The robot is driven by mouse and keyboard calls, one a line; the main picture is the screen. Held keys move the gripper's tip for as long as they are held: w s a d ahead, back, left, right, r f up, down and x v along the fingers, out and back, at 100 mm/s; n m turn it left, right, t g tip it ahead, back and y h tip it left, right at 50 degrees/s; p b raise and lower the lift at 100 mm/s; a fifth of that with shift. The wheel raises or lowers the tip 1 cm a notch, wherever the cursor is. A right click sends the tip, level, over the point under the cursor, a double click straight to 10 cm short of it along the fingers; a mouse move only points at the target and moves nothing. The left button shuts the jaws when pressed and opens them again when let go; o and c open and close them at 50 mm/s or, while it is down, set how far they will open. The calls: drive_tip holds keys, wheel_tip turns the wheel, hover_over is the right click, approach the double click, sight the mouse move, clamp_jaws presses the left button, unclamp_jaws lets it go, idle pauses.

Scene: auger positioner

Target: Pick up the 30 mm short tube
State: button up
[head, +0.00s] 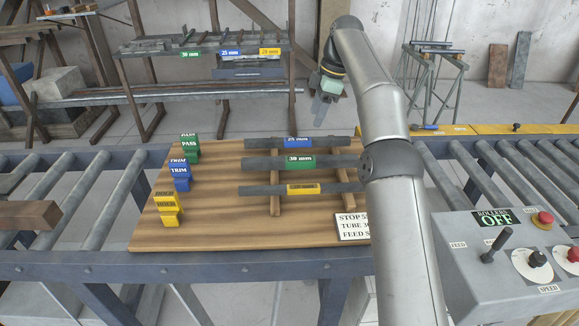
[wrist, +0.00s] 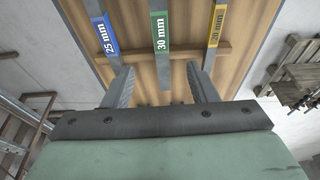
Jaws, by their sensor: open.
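The 30 mm short tube (head: 262,163) is a dark grey bar with a green "30 mm" label. It lies across two wooden strips on the wooden board, between two similar tubes. In the wrist view its green label (wrist: 160,33) shows near the top, and its near end lies between my fingers as pictured, without visible contact. My gripper (head: 319,112) is open and empty, beyond and above the board's back edge. In the wrist view my gripper (wrist: 162,78) has its two fingers spread wide. My arm hides the tube's right end in the head view.
The blue-labelled 25 mm tube (head: 265,143) and a yellow-labelled tube (head: 262,190) flank it closely. Blocks marked PASS (head: 189,147), TRIM (head: 180,175) and HOLD (head: 167,205) stand at left. A control box (head: 480,262) is at right. A rack (head: 200,90) stands behind.

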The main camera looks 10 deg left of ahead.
drive_tip(key=b, duration=0.2)
hover_over(301, 158)
drive_tip(key=d, duration=0.2)
wheel_tip(301, 158, down, 10)
drive_tip(key=shift+w+a+r, duration=0.1)
drive_tip(key=shift+a+r, duration=0.05)
drive_tip(key=shift+r, duration=0.05)
drive_tip(key=shift+x, duration=2.85)
clamp_jaws()
